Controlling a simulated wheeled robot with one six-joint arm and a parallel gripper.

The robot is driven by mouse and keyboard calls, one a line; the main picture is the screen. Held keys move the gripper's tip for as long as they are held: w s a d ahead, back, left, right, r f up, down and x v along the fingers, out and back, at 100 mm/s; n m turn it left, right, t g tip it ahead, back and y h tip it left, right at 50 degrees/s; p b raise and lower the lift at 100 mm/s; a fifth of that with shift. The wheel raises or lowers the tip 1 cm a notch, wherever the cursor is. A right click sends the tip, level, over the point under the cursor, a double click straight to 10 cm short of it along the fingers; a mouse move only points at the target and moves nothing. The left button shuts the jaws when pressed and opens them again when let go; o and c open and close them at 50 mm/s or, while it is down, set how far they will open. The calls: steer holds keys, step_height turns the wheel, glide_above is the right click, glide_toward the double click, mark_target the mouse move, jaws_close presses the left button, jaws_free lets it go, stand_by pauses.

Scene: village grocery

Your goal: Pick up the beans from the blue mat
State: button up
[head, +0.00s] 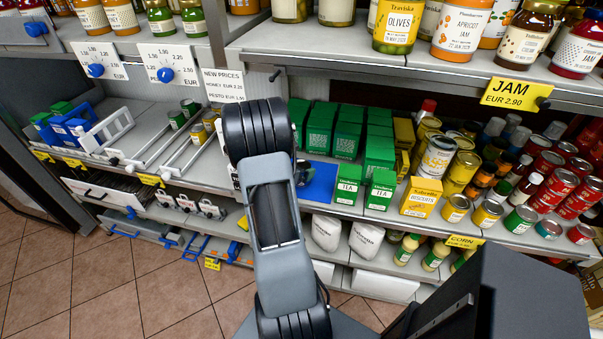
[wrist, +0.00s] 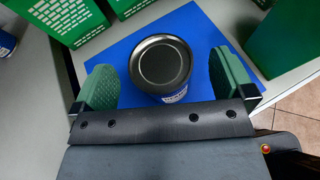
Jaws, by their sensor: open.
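In the wrist view a can with a dark metal lid (wrist: 161,62) stands upright on the blue mat (wrist: 205,30). Only a strip of its blue and white label shows, so I cannot read whether it is the beans. My gripper (wrist: 168,82) is open, with one green-padded finger on each side of the can. A gap shows between each finger and the can.
Green tea boxes (head: 349,185) stand right beside the mat, with more green boxes (head: 318,128) behind it. A yellow biscuits box (head: 420,197) and several cans (head: 437,155) are further right. An upper shelf (head: 400,66) with jars is above. In the wrist view green boxes (wrist: 60,18) are close by.

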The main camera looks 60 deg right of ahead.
steer(key=shift+x, duration=1.25)
steer(key=c, duration=1.1)
steer(key=shift+c, duration=0.2)
